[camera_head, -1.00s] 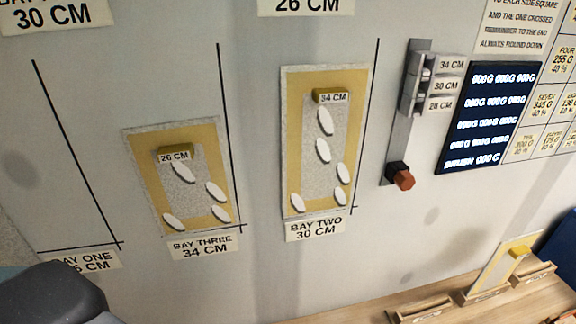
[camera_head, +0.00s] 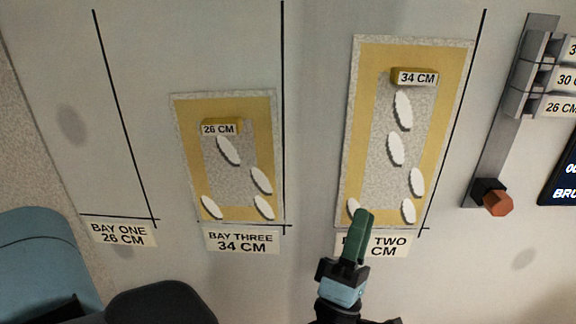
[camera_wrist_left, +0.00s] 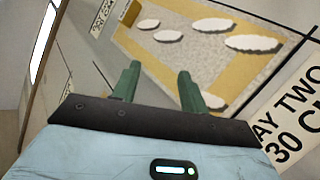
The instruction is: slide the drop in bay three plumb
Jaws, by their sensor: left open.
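The drop in bay three (camera_head: 183,160) is a speckled sheet with a yellow border and white ovals. A yellow block tagged 26 CM (camera_head: 220,127) sits near its top. The drop leans: its lower right corner is near the black upright line (camera_head: 283,60), and its top right is farther from it. My left gripper (camera_head: 361,225) is open and empty in front of the bay two label, right of and below this drop. Its green fingers show apart in the left wrist view (camera_wrist_left: 157,82). My right gripper is not in view.
The bay two drop (camera_head: 455,110), with a 34 CM block (camera_head: 414,77), hangs on the right. Bay one (camera_head: 123,232) is bare wall. A holder of size tags (camera_head: 540,75) and a red-brown knob (camera_head: 497,203) are farther right.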

